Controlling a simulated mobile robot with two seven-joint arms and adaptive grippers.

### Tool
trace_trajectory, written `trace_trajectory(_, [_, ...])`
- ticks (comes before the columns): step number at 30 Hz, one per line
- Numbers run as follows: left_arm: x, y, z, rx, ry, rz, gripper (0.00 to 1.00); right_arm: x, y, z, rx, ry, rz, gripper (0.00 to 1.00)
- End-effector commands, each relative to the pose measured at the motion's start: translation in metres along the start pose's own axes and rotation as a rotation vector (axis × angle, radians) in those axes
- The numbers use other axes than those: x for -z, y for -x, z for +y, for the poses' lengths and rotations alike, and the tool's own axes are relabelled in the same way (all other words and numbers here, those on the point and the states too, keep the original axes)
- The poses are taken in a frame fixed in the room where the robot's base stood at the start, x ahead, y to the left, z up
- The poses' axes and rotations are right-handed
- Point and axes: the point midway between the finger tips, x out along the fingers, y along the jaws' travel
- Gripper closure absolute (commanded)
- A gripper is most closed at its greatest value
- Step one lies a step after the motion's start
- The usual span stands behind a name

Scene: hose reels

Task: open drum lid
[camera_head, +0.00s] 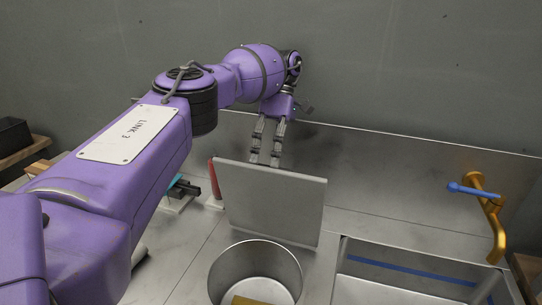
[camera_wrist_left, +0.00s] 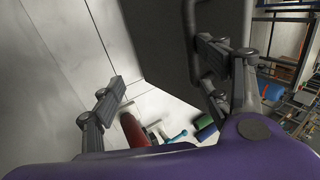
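The drum (camera_head: 256,252) is an open-topped metal cylinder at the bottom middle of the head view. A flat grey square lid (camera_head: 270,203) stands nearly upright behind it, leaving the drum mouth uncovered. The lid also shows as a dark plate in the left wrist view (camera_wrist_left: 165,35). My left gripper (camera_head: 265,160) is at the lid's top edge, fingers pointing down. In the wrist view its fingers (camera_wrist_left: 163,86) are spread apart, the right one close against the plate; contact is unclear. The fingertips are partly hidden by the lid in the head view. My right gripper is not in view.
A sink (camera_head: 400,285) with a brass tap (camera_head: 495,225) and blue handle lies to the right. A red object (camera_head: 214,178) and a small dark-and-teal item (camera_head: 183,190) are left of the lid. A yellowish object (camera_head: 248,300) shows inside the drum. A wall rises behind.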

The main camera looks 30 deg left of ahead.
Motion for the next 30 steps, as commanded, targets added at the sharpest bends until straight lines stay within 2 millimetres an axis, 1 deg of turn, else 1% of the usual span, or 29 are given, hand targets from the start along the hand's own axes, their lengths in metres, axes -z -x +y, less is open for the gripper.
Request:
trace_trajectory(1, [-0.002,-0.008,0.005,0.002,0.001,0.001,0.52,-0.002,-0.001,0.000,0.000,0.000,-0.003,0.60])
trace_trajectory(6, [-0.001,-0.008,0.005,0.001,0.002,0.001,0.56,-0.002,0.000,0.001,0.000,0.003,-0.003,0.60])
trace_trajectory(13, [-0.001,-0.008,0.005,0.001,0.003,0.001,0.58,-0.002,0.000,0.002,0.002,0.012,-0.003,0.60])
trace_trajectory(17, [-0.001,-0.003,0.002,0.000,0.002,0.001,0.62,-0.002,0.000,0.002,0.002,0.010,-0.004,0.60])
trace_trajectory(20, [-0.001,0.006,-0.003,-0.002,0.003,0.003,0.73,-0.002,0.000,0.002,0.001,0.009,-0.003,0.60])
trace_trajectory(27, [0.000,0.043,-0.024,-0.007,0.003,0.001,0.73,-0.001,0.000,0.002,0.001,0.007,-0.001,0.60])
trace_trajectory(30, [-0.001,0.056,-0.032,-0.006,0.002,0.002,0.73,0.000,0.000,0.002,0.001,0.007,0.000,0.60])
